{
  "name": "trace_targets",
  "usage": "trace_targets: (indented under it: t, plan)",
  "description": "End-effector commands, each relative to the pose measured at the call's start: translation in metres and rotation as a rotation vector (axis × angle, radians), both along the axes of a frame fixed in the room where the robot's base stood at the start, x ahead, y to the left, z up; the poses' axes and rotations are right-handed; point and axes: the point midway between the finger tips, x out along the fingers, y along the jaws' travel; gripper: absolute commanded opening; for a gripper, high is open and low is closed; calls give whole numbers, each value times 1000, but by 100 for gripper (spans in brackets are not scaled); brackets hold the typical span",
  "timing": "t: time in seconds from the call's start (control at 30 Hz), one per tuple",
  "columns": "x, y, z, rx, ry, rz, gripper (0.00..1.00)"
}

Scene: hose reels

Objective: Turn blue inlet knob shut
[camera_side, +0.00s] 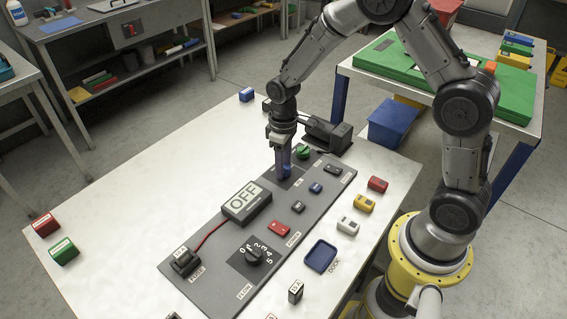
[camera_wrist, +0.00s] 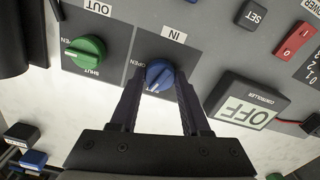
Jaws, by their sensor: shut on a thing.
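The blue inlet knob (camera_wrist: 159,75) sits on a dark square of the grey panel under an "IN" label in the wrist view. My gripper (camera_wrist: 160,88) is shut on the blue knob, one finger on each side. In the side view my gripper (camera_side: 283,165) points straight down at the panel and mostly hides the knob. The green outlet knob (camera_wrist: 86,51) stands left of it, with "OPEN" and "SHUT" marks and an "OUT" label.
The controller box (camera_side: 247,203) reads "OFF" and stands close to my gripper. A dark device (camera_side: 327,134) is behind the green knob. The white table's left side is mostly clear.

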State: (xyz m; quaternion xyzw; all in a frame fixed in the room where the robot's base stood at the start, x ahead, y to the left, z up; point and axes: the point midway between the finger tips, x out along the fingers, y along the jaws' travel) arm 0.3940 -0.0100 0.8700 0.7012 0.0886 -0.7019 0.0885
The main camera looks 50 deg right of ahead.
Motion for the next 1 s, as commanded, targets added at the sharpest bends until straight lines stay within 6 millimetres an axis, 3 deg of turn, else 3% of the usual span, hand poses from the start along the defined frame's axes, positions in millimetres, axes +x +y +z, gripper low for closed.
trace_targets:
  t: [0.4,1.0]
  plan:
    - [1,0,2,0,-5,274,0]
    - [2,1,2,-1,-7,355,0]
